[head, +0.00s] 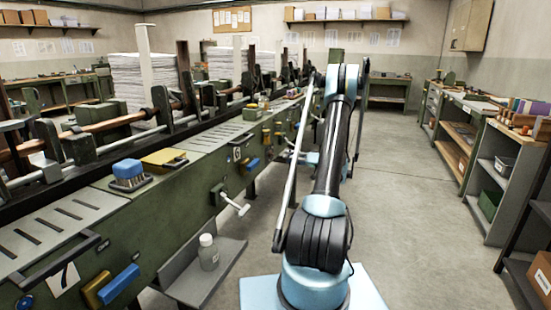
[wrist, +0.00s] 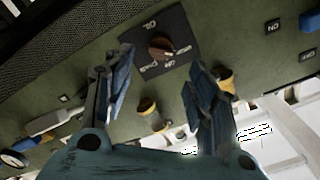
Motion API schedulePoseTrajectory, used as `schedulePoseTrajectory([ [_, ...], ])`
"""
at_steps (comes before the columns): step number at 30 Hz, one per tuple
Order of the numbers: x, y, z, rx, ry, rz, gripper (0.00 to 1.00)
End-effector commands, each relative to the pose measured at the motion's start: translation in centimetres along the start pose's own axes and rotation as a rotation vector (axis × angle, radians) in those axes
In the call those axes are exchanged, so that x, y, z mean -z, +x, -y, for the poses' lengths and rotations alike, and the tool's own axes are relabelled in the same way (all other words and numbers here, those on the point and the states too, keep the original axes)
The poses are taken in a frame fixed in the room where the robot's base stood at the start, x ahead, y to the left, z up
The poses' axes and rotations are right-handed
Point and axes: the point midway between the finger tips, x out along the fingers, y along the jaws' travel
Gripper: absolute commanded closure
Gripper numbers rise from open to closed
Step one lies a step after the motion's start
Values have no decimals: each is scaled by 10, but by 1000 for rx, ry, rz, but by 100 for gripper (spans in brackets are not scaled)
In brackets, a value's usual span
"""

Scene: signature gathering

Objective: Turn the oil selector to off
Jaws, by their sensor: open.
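The selector (wrist: 161,48) is a round brown knob on a dark square plate (wrist: 181,27) on a green panel, in the upper middle of the wrist view. Small white lettering surrounds it, tilted and hard to read; "OIL" seems to stand above the knob. I cannot tell which mark the knob points at. My gripper (wrist: 160,58) is open, its two blue-grey fingers on either side below the knob in the picture. Nothing shows between the fingertips, and no contact with the knob is visible. In the head view my arm hides most of this area, and the selector cannot be made out.
Yellow-rimmed fittings (wrist: 149,106) stick out of the panel near the fingers. A blue button (wrist: 310,21) is at right. In the head view a long green machine (head: 165,215) runs along the left, with a lever (head: 236,204) jutting out. Open floor (head: 405,210) lies right of my arm.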

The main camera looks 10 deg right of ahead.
Motion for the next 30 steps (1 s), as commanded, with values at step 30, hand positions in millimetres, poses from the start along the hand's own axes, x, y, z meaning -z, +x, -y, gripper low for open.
schedulePoseTrajectory([
  [30,0,82,0,0,0,0,66],
])
